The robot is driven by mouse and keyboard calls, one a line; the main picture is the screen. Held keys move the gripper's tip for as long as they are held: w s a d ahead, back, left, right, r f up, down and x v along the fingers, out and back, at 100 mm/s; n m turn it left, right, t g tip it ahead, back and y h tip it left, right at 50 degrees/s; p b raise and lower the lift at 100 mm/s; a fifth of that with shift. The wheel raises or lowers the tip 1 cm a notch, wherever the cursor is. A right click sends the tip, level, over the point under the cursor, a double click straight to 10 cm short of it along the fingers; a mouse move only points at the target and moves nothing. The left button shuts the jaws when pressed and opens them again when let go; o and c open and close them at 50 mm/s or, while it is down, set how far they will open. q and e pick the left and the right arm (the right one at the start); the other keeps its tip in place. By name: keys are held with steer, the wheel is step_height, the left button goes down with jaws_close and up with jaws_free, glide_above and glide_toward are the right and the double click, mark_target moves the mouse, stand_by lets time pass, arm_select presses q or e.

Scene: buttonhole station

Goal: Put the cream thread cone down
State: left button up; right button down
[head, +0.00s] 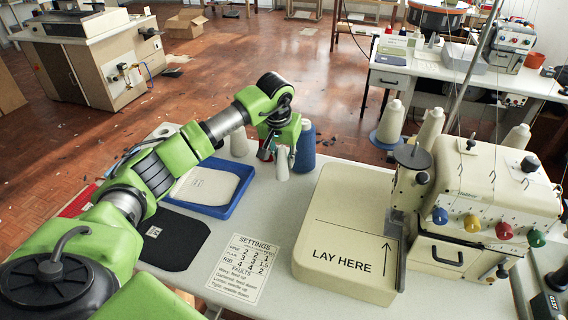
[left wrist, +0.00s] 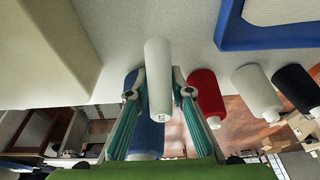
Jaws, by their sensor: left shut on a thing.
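The cream thread cone (head: 282,165) is between the fingers of my left gripper (head: 279,150), near the far edge of the table in the head view. In the left wrist view the same cone (left wrist: 158,75) stands out in the middle, with the two fingers of the left gripper (left wrist: 158,98) shut on its sides. I cannot tell whether its base touches the table. My right gripper is in neither view.
A blue cone (head: 305,150) stands close behind the held cone. A red cone (left wrist: 206,97), a white cone (left wrist: 257,90) and a black cone (left wrist: 295,85) stand alongside. A blue tray (head: 238,192) lies left; the cream "LAY HERE" block (head: 345,215) lies right.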

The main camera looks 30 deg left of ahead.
mark_target(282, 149)
arm_select(q)
step_height(282, 149, down, 2)
steer(key=shift+d+f, duration=0.1)
steer(key=shift+f, duration=0.15)
steer(key=o, duration=0.7)
steer(key=shift+f, duration=0.15)
steer(key=shift+o, duration=0.2)
steer(key=shift+r, duration=0.35)
steer(key=b+v, duration=0.1)
steer(key=v, duration=1)
steer(key=shift+s+r, duration=0.25)
steer(key=shift+r, duration=0.1)
